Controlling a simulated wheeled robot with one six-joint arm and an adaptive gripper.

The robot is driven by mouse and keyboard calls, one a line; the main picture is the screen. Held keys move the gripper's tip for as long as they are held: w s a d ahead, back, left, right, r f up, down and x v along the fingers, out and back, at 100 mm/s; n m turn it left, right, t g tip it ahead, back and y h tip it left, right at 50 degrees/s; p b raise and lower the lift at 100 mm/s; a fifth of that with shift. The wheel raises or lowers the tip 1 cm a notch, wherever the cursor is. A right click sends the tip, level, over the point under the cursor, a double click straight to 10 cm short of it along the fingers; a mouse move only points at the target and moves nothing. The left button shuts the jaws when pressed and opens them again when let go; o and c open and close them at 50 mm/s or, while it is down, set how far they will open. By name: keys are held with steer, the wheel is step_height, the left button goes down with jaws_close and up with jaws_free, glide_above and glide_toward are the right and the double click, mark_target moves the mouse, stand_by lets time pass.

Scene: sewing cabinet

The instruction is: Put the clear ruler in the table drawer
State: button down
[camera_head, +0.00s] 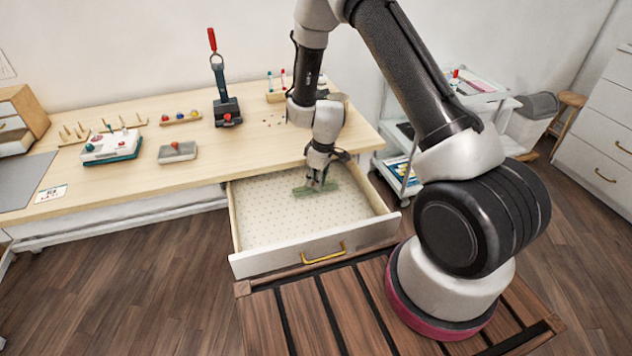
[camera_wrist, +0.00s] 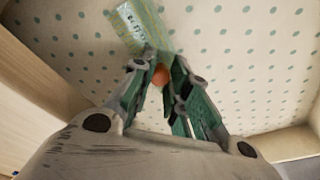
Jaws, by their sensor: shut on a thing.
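The table drawer (camera_head: 275,215) is pulled open under the wooden table; its pale bottom has dots. My gripper (camera_head: 318,184) points down inside the drawer's outline, toward its back right. It is shut on the clear ruler (camera_head: 301,191), a greenish see-through strip. In the wrist view, the ruler (camera_wrist: 143,24) extends from my gripper (camera_wrist: 163,62) toward the top, over the dotted drawer bottom (camera_wrist: 250,60). A small orange round part (camera_wrist: 160,75) shows between the fingers. I cannot tell whether the ruler touches the bottom. Part of it is hidden by the fingers.
The drawer front (camera_head: 300,260) has a gold handle (camera_head: 323,253). On the table (camera_head: 150,180) stand a red-handled press (camera_head: 224,108), a grey tray (camera_head: 178,152) and small racks. A white cart (camera_head: 400,172) stands right of the table. The drawer's left part is empty.

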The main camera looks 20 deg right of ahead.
steer(key=shift+f, duration=0.3)
steer(key=shift+f, duration=0.1)
steer(key=c, duration=1.4)
jaws_free()
steer(key=s+d+r+m+t, duration=0.1)
steer(key=s+d+r, duration=0.15)
steer(key=r, duration=1.05)
steer(key=s+d+r+m, duration=0.1)
steer(key=s+d+r, duration=0.15)
steer(key=r, duration=1.05)
steer(key=s+d+r+m, duration=0.2)
steer(key=s+r, duration=0.3)
steer(key=s, duration=0.3)
steer(key=s+d+r+m+t, duration=0.1)
steer(key=s+d+r+m, duration=0.1)
steer(key=s+r, duration=0.4)
steer(key=s+d+r+m+t+h, duration=0.1)
steer(key=s+d+r+m, duration=0.2)
steer(key=s, duration=0.7)
steer(key=shift+v, duration=1.25)
